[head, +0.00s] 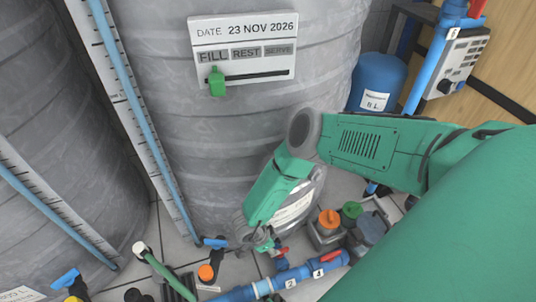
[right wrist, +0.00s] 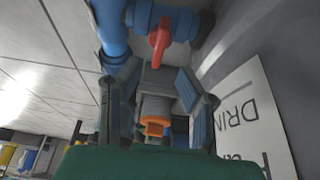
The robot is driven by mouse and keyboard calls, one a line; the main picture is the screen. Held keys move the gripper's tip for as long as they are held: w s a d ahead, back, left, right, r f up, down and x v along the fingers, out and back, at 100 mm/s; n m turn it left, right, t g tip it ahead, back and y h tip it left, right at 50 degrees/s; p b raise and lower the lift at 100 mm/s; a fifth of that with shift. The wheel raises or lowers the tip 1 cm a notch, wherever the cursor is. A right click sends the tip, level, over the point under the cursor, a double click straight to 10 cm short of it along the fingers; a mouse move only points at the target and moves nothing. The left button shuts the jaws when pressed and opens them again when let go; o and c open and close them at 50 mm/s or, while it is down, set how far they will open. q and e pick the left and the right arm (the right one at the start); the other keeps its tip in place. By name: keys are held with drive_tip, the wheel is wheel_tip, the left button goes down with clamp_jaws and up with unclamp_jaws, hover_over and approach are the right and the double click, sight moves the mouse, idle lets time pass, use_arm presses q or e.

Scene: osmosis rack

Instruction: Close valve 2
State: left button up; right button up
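The blue pipe (head: 268,288) runs along the bottom of the head view and carries labels 2 (head: 290,283) and 3 (head: 318,272). A small red handle (head: 282,252) shows above label 2, just right of my right gripper (head: 264,244). In the right wrist view a red handle (right wrist: 160,42) sits on a blue valve body, beyond the tips of my right gripper (right wrist: 157,80). The fingers are apart, with no handle between them. I cannot tell for sure that this handle is valve 2's. My left gripper is not in view.
Another red handle (head: 331,256) is near label 3. Canisters with orange (head: 329,219) and green (head: 351,210) caps stand right of the gripper. A large grey tank (head: 215,140) rises behind it, with a date sign (head: 243,50). A white sign (right wrist: 245,115) is close on the wrist view's right.

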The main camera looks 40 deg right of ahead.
drive_tip(key=shift+v, duration=2.4)
